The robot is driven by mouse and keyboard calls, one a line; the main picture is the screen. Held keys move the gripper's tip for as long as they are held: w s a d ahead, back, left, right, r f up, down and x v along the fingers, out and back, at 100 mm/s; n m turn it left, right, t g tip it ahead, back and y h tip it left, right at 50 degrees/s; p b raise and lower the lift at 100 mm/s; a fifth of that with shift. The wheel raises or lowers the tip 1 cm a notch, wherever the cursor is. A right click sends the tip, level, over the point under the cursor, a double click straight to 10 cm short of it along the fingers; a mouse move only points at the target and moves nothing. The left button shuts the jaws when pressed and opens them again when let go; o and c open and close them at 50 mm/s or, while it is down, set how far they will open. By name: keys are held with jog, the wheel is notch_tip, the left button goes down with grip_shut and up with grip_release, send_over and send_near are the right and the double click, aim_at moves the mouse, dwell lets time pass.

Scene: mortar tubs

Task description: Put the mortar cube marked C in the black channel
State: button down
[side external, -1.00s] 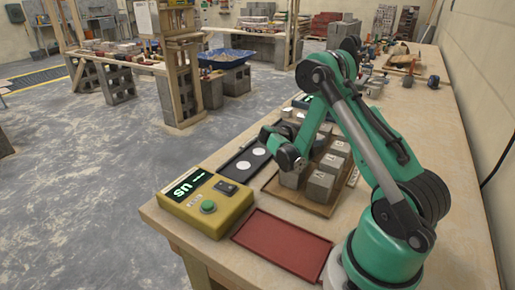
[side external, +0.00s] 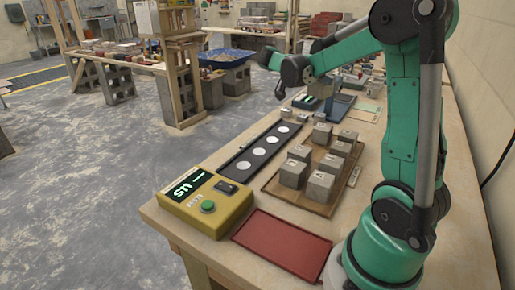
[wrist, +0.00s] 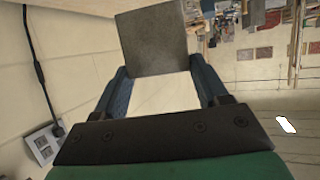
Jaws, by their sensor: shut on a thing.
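My gripper (wrist: 158,73) is shut on a dark grey mortar cube (wrist: 153,40) in the wrist view, with a finger on either side of it. No letter shows on the cube face in view. In the side view my arm is raised high and the wrist end is above the far part of the bench; the fingers and held cube cannot be made out there. The black channel (side external: 251,158) lies on the bench, with several white discs along it and no cube on it. Several other grey cubes (side external: 292,175) stand in a brown tray (side external: 301,206); their marks are too small to read.
A yellow box (side external: 190,210) with a lit display and green button stands at the bench's near left corner. A red tray (side external: 283,244) lies at the front. Small grey blocks (side external: 287,114) stand beyond the channel. A blue object (side external: 338,107) lies farther back.

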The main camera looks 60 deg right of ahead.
jog(key=w+a+r+n+t, duration=0.3)
jog(key=w+a, duration=0.6)
jog(key=w, duration=0.3)
jog(key=shift+h, duration=0.5)
jog(key=shift+w+f, duration=0.15)
jog(key=shift+f, duration=4.9)
jog(key=shift+w+f, duration=0.1)
jog(key=shift+f, duration=4.95)
jog(key=shift+f, duration=0.15)
jog(key=shift+c, duration=0.2)
grip_release()
